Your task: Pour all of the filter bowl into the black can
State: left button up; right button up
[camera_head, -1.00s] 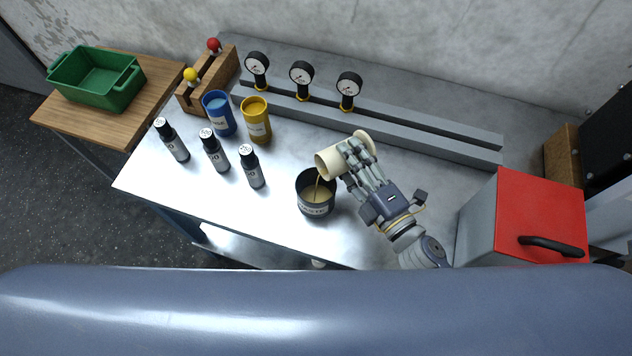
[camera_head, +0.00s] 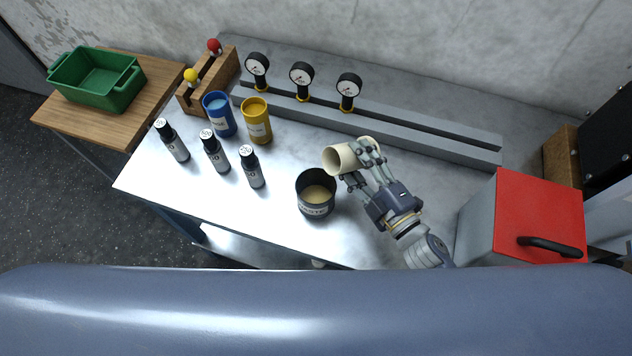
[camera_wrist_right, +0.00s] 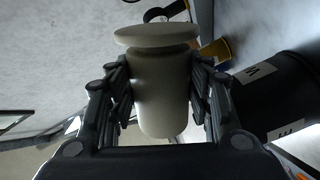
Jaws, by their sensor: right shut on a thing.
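The cream filter bowl (camera_head: 342,158) lies tipped on its side in my right gripper (camera_head: 362,168), its mouth facing left. The gripper is shut on it and holds it above and to the upper right of the black can. The bowl also fills the middle of the right wrist view (camera_wrist_right: 160,95), between the fingers (camera_wrist_right: 165,100). The black can (camera_head: 316,208) stands upright on the bench with tan liquid in it. It shows dark at the right of the wrist view (camera_wrist_right: 275,95). No stream shows between bowl and can. My left gripper is not in view.
Several dark bottles (camera_head: 214,155) stand left of the can, with a blue can (camera_head: 219,116) and a yellow can (camera_head: 257,124) behind them. A rail with gauges (camera_head: 370,125) runs along the back. A red-lidded box (camera_head: 540,215) stands at right.

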jog(key=shift+a+r+m+p, duration=0.15)
jog(key=shift+r+m+p, duration=0.45)
jog(key=shift+m+p, duration=0.45)
jog(key=shift+f+m, duration=0.75)
jog(key=shift+f, duration=0.05)
jog(key=shift+r+m+p, duration=0.6)
jog(key=shift+m+p, duration=0.3)
jog(key=shift+m, duration=0.1)
jog(key=shift+w+d+f+m+b, duration=0.15)
jog(key=shift+f+m+b, duration=0.2)
jog(key=shift+f, duration=0.2)
jog(key=shift+d+f+m+b, duration=0.15)
jog(key=shift+f+m+b, duration=0.1)
jog(key=shift+f+b, duration=0.25)
jog(key=shift+w+d+m+p, duration=0.15)
jog(key=shift+d+m+p, duration=0.1)
jog(key=shift+m+p, duration=0.25)
jog(key=shift+w+d+m, duration=0.2)
jog(key=shift+d+m, duration=0.05)
jog(key=shift+m, duration=0.35)
jog(key=m, duration=0.2)
jog(key=d+f+m, duration=0.1)
jog(key=shift+w+d+f+m, duration=0.1)
jog(key=shift+w+f+m, duration=0.1)
jog(key=shift+w+m, duration=0.2)
jog(key=shift+r, duration=0.1)
